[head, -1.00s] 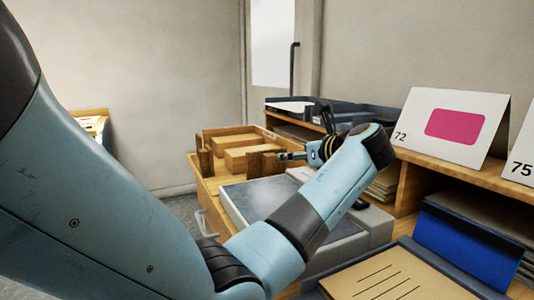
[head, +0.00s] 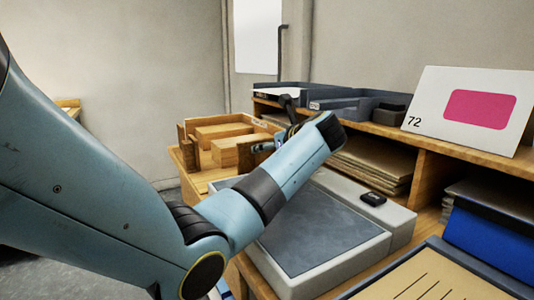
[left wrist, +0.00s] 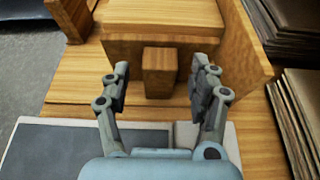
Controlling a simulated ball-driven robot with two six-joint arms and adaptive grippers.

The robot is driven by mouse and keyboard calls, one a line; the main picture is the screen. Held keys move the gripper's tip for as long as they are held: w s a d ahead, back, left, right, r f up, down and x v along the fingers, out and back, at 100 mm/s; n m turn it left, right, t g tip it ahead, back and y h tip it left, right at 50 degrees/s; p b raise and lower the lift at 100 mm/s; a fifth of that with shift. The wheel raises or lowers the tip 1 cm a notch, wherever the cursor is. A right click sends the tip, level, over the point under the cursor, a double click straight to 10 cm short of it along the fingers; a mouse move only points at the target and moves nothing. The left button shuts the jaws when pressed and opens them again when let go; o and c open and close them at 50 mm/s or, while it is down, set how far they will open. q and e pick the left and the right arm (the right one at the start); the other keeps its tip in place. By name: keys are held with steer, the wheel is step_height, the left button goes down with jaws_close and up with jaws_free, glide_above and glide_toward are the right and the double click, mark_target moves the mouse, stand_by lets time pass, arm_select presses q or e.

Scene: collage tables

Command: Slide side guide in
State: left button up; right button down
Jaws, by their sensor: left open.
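A wooden fixture (head: 186,156) with light wooden blocks and upright boards stands on the table's far end. In the left wrist view a small square wooden knob (left wrist: 159,72) projects from a larger wooden block (left wrist: 160,18); I take this to be the side guide. A tall wooden board (left wrist: 245,50) stands to its right. My left gripper (left wrist: 158,80) is open, with one finger on each side of the knob and a visible gap on both sides. In the head view my left gripper (head: 264,147) is small and partly hidden by my arm. My right gripper is not in view.
A grey flat-topped device (head: 318,228) lies in front of the fixture, under my forearm. A shelf (head: 437,152) at the right holds dark trays (head: 345,103), stacked brown sheets (head: 372,165) and a card marked 72 (head: 432,98). A blue folder (head: 490,240) stands at lower right.

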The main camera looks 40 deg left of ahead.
arm_select(q)
steer(key=shift+w+a+f, duration=0.1)
steer(key=shift+a+f, duration=0.15)
steer(key=shift+a, duration=0.25)
steer(key=shift+w+a+f, duration=0.1)
steer(key=shift+a, duration=0.2)
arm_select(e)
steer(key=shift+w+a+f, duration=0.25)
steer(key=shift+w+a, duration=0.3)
arm_select(q)
steer(key=shift+c, duration=0.4)
steer(key=c, duration=0.7)
jaws_close()
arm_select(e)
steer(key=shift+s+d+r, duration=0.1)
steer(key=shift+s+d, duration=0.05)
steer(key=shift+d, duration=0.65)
